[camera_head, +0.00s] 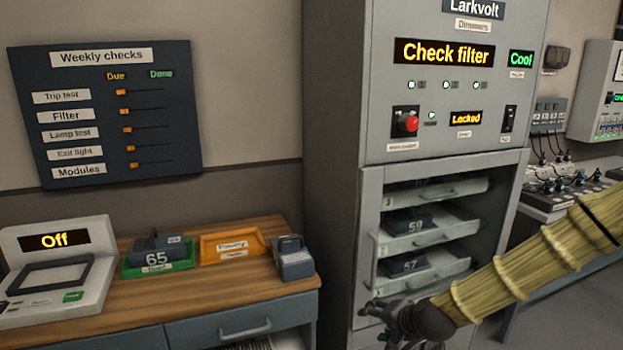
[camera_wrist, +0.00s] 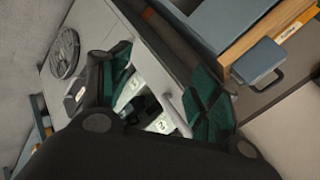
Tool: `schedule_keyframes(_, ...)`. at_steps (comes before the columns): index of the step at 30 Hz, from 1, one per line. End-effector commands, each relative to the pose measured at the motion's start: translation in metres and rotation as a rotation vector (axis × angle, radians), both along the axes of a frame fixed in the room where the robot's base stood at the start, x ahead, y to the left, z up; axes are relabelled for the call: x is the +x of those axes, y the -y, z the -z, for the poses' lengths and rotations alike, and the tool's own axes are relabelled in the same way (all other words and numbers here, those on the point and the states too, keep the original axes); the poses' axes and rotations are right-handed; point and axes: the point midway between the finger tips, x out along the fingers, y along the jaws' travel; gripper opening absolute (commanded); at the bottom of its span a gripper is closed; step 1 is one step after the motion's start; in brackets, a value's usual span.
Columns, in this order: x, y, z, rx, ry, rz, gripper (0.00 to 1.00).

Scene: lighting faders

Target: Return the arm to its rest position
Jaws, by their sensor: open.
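My gripper (camera_head: 385,314) is at the lower middle of the head view, in front of the lower part of the grey dimmer cabinet (camera_head: 342,180). My arm, in a yellowish ribbed sleeve, reaches to it from the right edge. In the wrist view my gripper (camera_wrist: 165,88) has its two green-padded fingers spread apart, with nothing held between them. Behind the gap are a light cabinet face and small numbered labels (camera_wrist: 160,125). I cannot tell how far the fingers are from the cabinet.
The cabinet's open bay holds pulled-out drawers (camera_head: 430,232) with modules 59 and 57. A wooden bench (camera_head: 205,290) at left carries a green tray (camera_head: 160,268) with module 65, an orange tray (camera_head: 228,246), a loose grey module (camera_head: 293,260) and a tester (camera_head: 58,262) reading Off.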

Motion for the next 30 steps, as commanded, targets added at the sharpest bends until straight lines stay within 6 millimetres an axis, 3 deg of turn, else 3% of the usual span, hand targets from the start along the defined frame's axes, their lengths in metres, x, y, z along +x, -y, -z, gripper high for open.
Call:
schedule_keyframes(1, -0.020, -0.004, 0.026, -0.038, -0.039, -0.028, 0.62)
schedule_keyframes(6, -0.085, -0.007, 0.099, -0.157, -0.148, -0.119, 0.62)
schedule_keyframes(11, -0.156, -0.002, 0.158, -0.265, -0.250, -0.219, 0.62)
schedule_keyframes(15, -0.225, 0.007, 0.199, -0.355, -0.342, -0.315, 0.62)
schedule_keyframes(19, -0.288, 0.019, 0.226, -0.434, -0.422, -0.411, 0.62)
schedule_keyframes(24, -0.364, 0.036, 0.246, -0.518, -0.512, -0.536, 0.62)
schedule_keyframes(30, -0.415, 0.051, 0.253, -0.573, -0.573, -0.628, 0.62)
